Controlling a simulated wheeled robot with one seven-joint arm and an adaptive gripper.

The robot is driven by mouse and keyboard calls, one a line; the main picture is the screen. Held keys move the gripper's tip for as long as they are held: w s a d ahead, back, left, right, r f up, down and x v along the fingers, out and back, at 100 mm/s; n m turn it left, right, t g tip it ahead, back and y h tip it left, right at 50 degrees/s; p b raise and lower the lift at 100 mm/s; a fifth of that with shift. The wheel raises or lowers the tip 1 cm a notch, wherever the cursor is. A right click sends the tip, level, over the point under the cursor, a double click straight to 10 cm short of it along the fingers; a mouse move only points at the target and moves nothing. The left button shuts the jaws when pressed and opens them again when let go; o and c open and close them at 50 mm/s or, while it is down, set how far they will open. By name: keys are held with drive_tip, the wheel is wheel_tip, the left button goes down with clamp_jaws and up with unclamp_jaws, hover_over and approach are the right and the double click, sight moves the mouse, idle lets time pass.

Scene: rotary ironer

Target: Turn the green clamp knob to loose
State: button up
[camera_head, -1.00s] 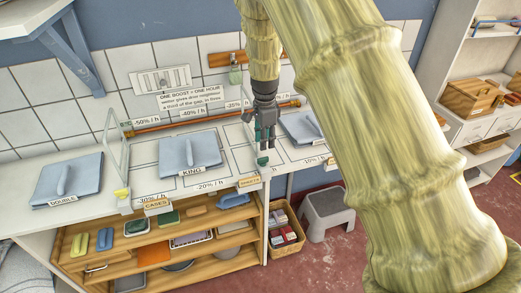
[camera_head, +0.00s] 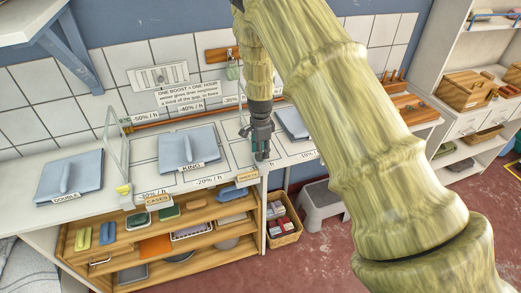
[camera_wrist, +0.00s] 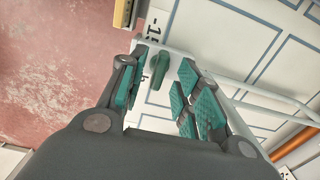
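The green clamp knob (camera_wrist: 160,68) shows in the wrist view as a small elongated handle on the white bench top, near the bench edge and a label reading "-15". My gripper (camera_wrist: 159,84) is open, with one green-padded finger to the left of the knob and the other to its right. The knob appears between the fingers, with a gap on each side; I cannot tell how far it lies below the fingertips. In the head view my gripper (camera_head: 260,152) points down at the front of the bench, and the knob cannot be told apart there.
Blue pads marked KING (camera_head: 203,143) and DOUBLE (camera_head: 85,172) lie on the bench. A clear upright guard (camera_head: 114,150) stands between them. A wooden shelf unit (camera_head: 165,262) is below. A basket (camera_head: 287,238) and grey stool (camera_head: 322,203) stand on the floor to the right.

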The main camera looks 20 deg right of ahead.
drive_tip(key=shift+f, duration=0.5)
drive_tip(key=shift+c, duration=0.2)
clamp_jaws()
